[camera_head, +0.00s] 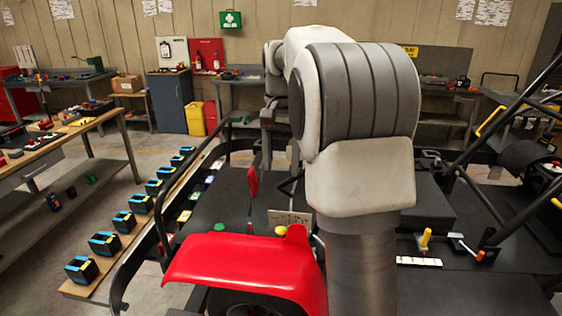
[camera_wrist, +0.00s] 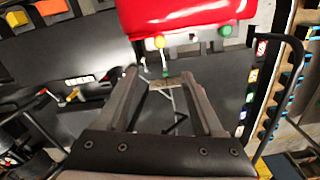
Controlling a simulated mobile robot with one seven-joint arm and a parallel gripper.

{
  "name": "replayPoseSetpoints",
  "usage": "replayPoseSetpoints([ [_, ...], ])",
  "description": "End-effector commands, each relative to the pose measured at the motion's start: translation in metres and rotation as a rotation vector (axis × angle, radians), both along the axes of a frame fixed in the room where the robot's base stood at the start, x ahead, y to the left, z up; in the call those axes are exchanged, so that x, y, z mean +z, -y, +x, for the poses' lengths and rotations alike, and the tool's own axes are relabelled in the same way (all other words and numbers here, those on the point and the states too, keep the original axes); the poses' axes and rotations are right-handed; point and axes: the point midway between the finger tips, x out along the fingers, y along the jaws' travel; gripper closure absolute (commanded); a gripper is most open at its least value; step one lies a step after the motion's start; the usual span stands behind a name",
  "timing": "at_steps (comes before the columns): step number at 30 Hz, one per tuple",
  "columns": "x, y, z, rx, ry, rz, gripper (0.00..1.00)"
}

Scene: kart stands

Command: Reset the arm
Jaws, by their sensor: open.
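My arm stands upright in the middle of the head view and bends away over the kart, hiding much of what lies behind it. My gripper (camera_wrist: 160,76) shows in the wrist view, its two fingers spread wide with nothing held between them. It is hidden in the head view. Beyond the fingertips are a small tan plate (camera_wrist: 172,83), a yellow knob (camera_wrist: 160,42) and a green knob (camera_wrist: 225,31). The distance from the fingers to them is hard to tell.
The kart's red fender (camera_head: 245,268) is close in front, left of my arm. Black tubes of the kart frame (camera_head: 135,262) rise on both sides. A board with several black, blue and yellow blocks (camera_head: 103,243) runs along the left. A workbench (camera_head: 50,160) stands farther left.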

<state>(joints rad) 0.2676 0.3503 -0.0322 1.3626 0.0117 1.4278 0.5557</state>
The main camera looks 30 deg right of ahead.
Motion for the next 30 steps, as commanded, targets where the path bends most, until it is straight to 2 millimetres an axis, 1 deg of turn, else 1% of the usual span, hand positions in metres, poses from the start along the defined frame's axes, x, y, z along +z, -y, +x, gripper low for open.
replayPoseSetpoints([
  [8,0.000,-0.001,-0.001,0.003,0.002,-0.001,0.31],
  [11,0.005,-0.008,-0.008,0.028,0.019,-0.005,0.31],
  [14,0.014,-0.022,-0.023,0.085,0.052,-0.014,0.31],
  [18,0.024,-0.048,-0.055,0.199,0.116,-0.033,0.31],
  [22,0.027,-0.070,-0.089,0.310,0.175,-0.055,0.31],
  [26,0.025,-0.090,-0.123,0.418,0.235,-0.080,0.31],
  [30,0.014,-0.109,-0.160,0.536,0.297,-0.111,0.31],
])
